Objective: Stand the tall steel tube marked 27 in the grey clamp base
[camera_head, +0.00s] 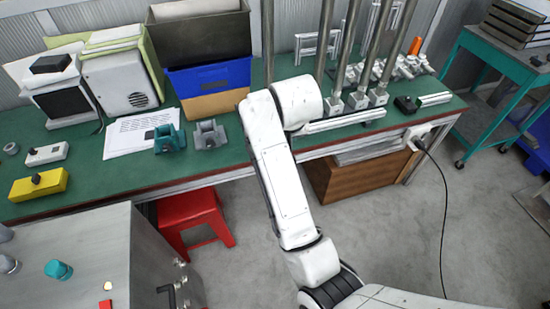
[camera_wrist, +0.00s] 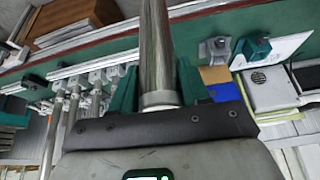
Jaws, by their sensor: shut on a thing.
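My gripper (camera_wrist: 157,88) shows in the wrist view, its two teal fingers shut on a steel tube (camera_wrist: 154,45). In the head view my arm hides the gripper, and a tall upright tube (camera_head: 268,40) rises behind my arm, apart from the others; it appears to be the held one. No number 27 is readable. The grey clamp base (camera_head: 208,135) stands on the green bench, left of my arm, and also shows in the wrist view (camera_wrist: 215,49). A teal clamp base (camera_head: 168,138) stands just left of it. The held tube is apart from both.
Several steel tubes (camera_head: 371,45) stand in holders at the bench's right. Stacked bins (camera_head: 207,75) stand behind the clamp bases. A white paper (camera_head: 126,135) and a yellow box (camera_head: 38,184) lie left. A red stool (camera_head: 195,210) stands below the bench.

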